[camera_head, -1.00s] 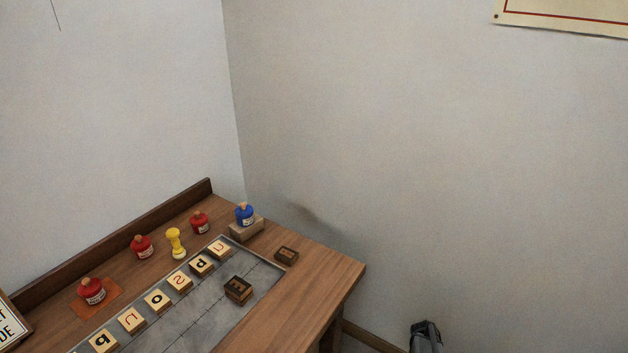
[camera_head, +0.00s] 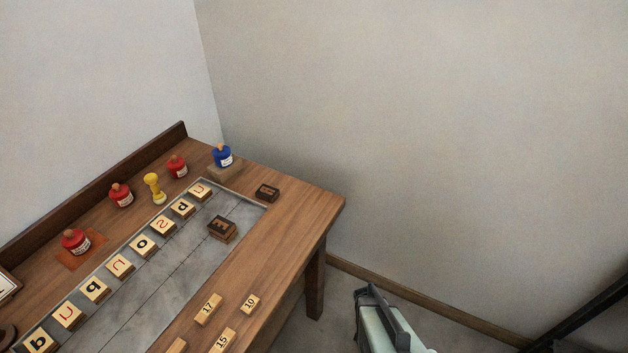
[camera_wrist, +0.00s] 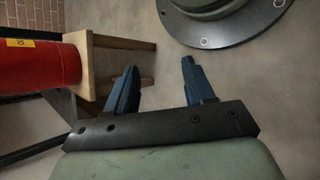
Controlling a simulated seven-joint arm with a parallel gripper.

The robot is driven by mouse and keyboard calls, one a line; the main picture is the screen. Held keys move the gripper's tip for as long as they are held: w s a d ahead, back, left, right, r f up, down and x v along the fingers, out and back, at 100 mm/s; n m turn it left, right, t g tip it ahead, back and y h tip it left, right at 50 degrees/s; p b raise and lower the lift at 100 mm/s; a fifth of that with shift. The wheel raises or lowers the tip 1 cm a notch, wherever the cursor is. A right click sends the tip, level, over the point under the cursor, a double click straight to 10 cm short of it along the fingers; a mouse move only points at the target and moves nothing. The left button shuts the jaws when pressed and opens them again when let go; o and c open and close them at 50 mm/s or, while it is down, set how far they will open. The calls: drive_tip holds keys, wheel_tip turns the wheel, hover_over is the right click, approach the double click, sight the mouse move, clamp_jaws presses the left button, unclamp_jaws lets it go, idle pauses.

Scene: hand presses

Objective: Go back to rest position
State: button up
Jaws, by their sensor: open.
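My gripper (camera_wrist: 160,85) is open and empty in the wrist view, its two blue fingers apart over bare floor. In the head view, part of my arm shows low in the picture, right of the wooden table (camera_head: 325,205) and clear of it. The fingertips cannot be made out there. The table holds a grey slab (camera_head: 180,292) with a row of letter blocks along its far side. A dark block (camera_head: 222,228) sits on the slab near its right end.
Red bottles (camera_head: 121,195), a yellow piece (camera_head: 153,188) and a blue bottle (camera_head: 222,156) on a wooden block stand at the back. Numbered blocks (camera_head: 208,308) lie at the front. In the wrist view, a wooden stool (camera_wrist: 95,60) with a red object (camera_wrist: 35,68) is at left. Floor right of the table is open.

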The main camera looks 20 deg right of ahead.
drive_tip(key=s+a+r+n+t+y, duration=0.1)
drive_tip(key=a+n, duration=0.6)
drive_tip(key=a, duration=0.7)
drive_tip(key=shift+s+a+r+t, duration=0.45)
drive_tip(key=shift+r+t, duration=0.15)
drive_tip(key=shift+r, duration=0.35)
